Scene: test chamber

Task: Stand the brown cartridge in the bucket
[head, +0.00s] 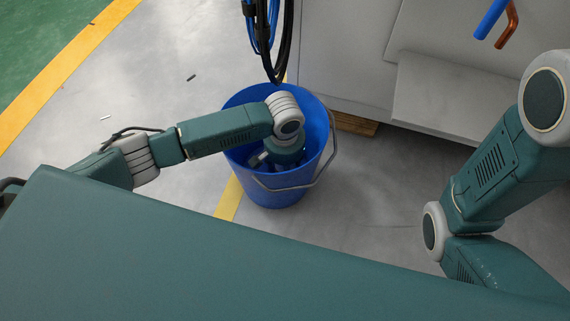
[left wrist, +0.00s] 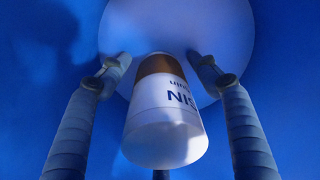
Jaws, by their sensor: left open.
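The blue bucket (head: 285,193) stands on the floor in the middle of the head view, its wire handle hanging over the near side. My left arm reaches down into it. In the left wrist view, my left gripper (left wrist: 156,72) is open, with one finger on each side of the cartridge (left wrist: 168,118) and gaps visible. The cartridge is white with dark lettering and a brown band at its far end. It stands roughly upright inside the bucket, brown end towards the round bucket floor (left wrist: 185,25). Whether it touches that floor is not clear. My right gripper is out of view.
Black and blue cables (head: 270,40) hang just behind the bucket. A pale cabinet (head: 350,60) stands behind it to the right, with a blue pipe (head: 491,18) and a copper pipe (head: 509,26). The grey floor left of the bucket is mostly clear.

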